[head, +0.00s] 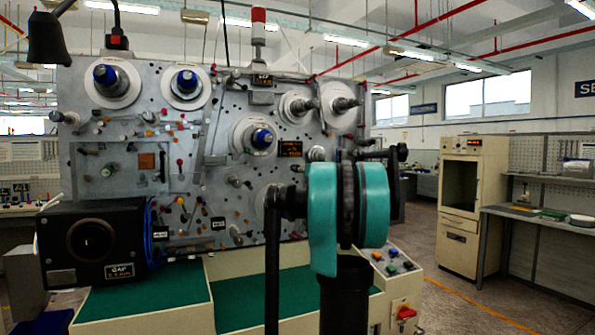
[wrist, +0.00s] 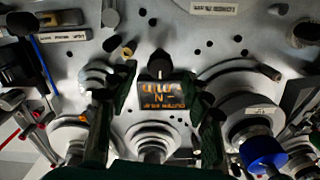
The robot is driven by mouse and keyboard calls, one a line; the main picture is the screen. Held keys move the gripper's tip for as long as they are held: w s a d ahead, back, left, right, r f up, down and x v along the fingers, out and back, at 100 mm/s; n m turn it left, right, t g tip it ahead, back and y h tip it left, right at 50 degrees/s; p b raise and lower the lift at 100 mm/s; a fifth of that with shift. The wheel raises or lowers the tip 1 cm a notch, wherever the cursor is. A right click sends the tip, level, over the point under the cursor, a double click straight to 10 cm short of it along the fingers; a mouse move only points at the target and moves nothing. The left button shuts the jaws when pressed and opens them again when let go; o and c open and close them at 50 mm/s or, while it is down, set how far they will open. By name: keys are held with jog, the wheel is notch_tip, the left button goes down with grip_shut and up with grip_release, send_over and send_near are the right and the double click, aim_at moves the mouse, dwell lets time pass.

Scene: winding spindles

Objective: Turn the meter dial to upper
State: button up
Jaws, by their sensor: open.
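The meter, a small dark display with orange characters (wrist: 163,95), shows upside down in the wrist view. A round black knob (wrist: 159,67), which looks like its dial, sits just above the display in that picture. Its pointer setting is too small to read. My gripper (wrist: 156,122) is open, with one dark green finger left of the display and one right of it. Nothing is held between them. In the head view the same display (head: 290,149) is on the panel, left of my teal arm joint. My fingers are hidden there.
Several spindles stick out of the panel near the meter, among them a blue-capped one (wrist: 262,152) and a bare metal one (wrist: 150,150). In the head view a black box (head: 92,243) is at lower left, and a beige cabinet (head: 472,195) stands at right.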

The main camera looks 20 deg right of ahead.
jog(key=shift+w+a, duration=0.1)
jog(key=shift+w, duration=2.35)
jog(key=shift+c, duration=0.6)
grip_shut()
